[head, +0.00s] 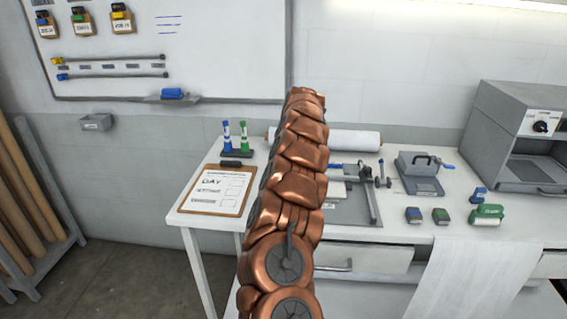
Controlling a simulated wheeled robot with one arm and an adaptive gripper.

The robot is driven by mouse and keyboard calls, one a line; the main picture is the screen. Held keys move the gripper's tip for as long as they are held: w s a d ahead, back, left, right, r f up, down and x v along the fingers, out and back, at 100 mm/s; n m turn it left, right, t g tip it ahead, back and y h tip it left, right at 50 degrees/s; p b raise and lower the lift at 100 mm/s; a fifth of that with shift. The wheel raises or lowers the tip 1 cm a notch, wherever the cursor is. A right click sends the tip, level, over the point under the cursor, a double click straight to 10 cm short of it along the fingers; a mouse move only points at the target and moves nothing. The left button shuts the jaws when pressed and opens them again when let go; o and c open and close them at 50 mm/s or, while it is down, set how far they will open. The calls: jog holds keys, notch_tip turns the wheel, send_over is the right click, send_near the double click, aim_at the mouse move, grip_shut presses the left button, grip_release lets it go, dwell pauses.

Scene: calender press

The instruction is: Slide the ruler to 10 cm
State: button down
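I cannot pick out a ruler or any centimetre marks for certain. A grey flat device (352,209) with dark rails and a blue-tipped part lies on the white table, right behind my arm. Its left side is hidden by my arm, and its scale, if any, is too small to read. My copper-coloured arm rises through the middle of the view. No gripper fingers can be made out at its upper end.
A clipboard (217,190) and marker stand (237,152) are left of my arm on the table (392,230). Right of the device are a grey hand press (420,184), small blocks (413,214) and a grey machine (515,125). A whiteboard (215,50) hangs behind.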

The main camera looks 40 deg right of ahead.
jog(key=shift+f, duration=0.1)
dwell(0.3)
jog(key=c, duration=0.8)
grip_release()
jog(key=shift+c, duration=0.2)
jog(key=v, duration=1.2)
jog(key=shift+w, duration=0.1)
